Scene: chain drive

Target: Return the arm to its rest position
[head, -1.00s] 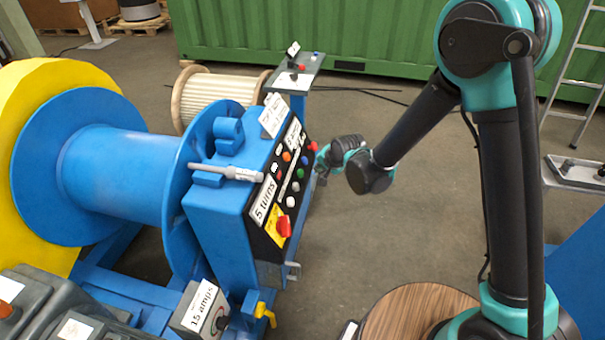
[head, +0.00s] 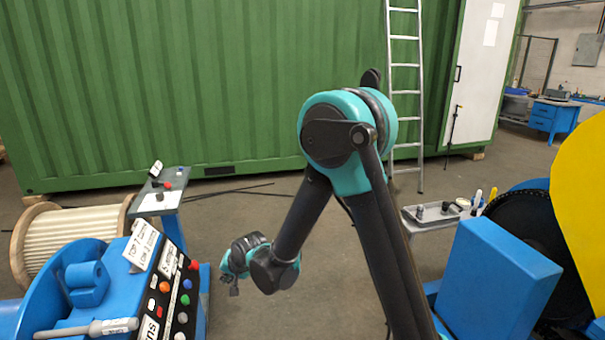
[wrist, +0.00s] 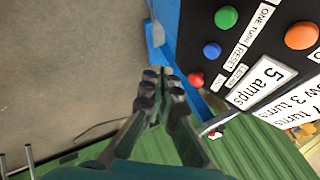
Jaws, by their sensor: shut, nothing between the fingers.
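My arm stands in the middle of the head view, bent at a teal elbow joint, with its forearm reaching down to the left. My gripper (head: 233,278) hangs in the air just right of the control panel (head: 178,300) on the blue machine. In the wrist view the fingers (wrist: 162,80) are closed together with nothing between them. The same panel (wrist: 240,45) shows there at the upper right, with green, blue, red and orange buttons and white labels. The fingers look apart from the panel.
A small stand (head: 160,203) with a red button is behind the panel. A wooden cable reel (head: 65,237) stands at left. A green container (head: 230,90) and a ladder (head: 405,90) are behind. A grey tray (head: 430,215) and blue machine (head: 495,285) are at right. Floor between is clear.

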